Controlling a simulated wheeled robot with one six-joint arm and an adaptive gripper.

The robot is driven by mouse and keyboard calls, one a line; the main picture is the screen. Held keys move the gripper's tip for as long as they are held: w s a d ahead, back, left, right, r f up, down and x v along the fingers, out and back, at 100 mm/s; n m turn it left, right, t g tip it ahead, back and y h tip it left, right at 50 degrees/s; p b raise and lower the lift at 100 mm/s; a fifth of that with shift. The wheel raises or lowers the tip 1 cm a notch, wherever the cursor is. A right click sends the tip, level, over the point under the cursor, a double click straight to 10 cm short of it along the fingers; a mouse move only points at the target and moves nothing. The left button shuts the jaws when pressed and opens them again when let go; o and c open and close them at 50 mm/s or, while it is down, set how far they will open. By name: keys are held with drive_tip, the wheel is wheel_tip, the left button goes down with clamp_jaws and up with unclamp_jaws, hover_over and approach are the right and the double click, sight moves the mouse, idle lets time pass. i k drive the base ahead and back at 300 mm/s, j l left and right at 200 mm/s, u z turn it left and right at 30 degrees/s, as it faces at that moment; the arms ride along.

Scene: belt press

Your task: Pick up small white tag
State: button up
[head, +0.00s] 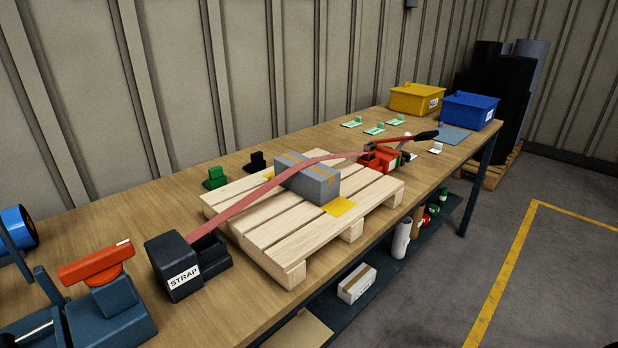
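A small white tag-like piece (436,148) lies on the workbench at the right, near the front edge. It has a flat base and a small raised part. It is to the right of the red tensioner (380,157) and in front of the blue-grey mat (453,136). Another small pale bit shows close beside the tensioner; I cannot tell what it is. My gripper is not in view.
A wooden pallet (274,244) bears a grey box (318,184) with a red strap (240,206) over it. The black strap dispenser (174,267) stands left. Yellow (415,100) and blue (470,112) bins stand at the far end. Floor right of the bench is clear.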

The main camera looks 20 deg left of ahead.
sight(438, 147)
drive_tip(key=i+l+u, duration=0.15)
drive_tip(key=l+u, duration=0.15)
drive_tip(key=u, duration=0.15)
drive_tip(key=i+l+u, duration=0.15)
drive_tip(key=l+u, duration=0.15)
drive_tip(key=u, duration=0.2)
drive_tip(key=i+l+u, duration=0.2)
drive_tip(key=l, duration=0.85)
drive_tip(key=l+u, duration=0.25)
drive_tip(key=l, duration=0.8)
drive_tip(key=i+l, duration=0.1)
drive_tip(key=l, duration=1.4)
